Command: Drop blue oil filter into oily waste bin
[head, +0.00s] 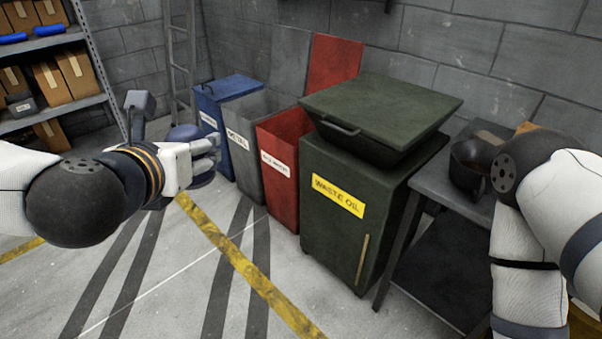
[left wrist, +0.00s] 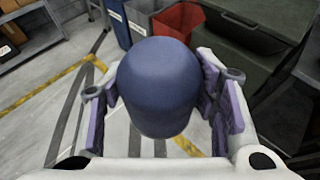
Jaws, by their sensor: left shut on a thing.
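My left gripper (head: 207,150) is shut on the blue oil filter (head: 183,133), a dark blue rounded cylinder. The filter fills the middle of the left wrist view (left wrist: 158,88), between the two purple-padded fingers. In the head view the gripper partly hides it, and it is held in the air left of the bins. The red bin (head: 283,139), whose small white label seems to read oily waste, stands between the grey bin and the waste oil container. Its red lid (head: 332,62) is raised at the back. My right arm enters at the right; its gripper is out of view.
The grey bin (head: 243,145) is open; the blue bin (head: 222,91) looks lidded. A dark green waste oil container (head: 335,230) stands right of the red bin. Shelving (head: 60,110) stands left. The floor in front is clear.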

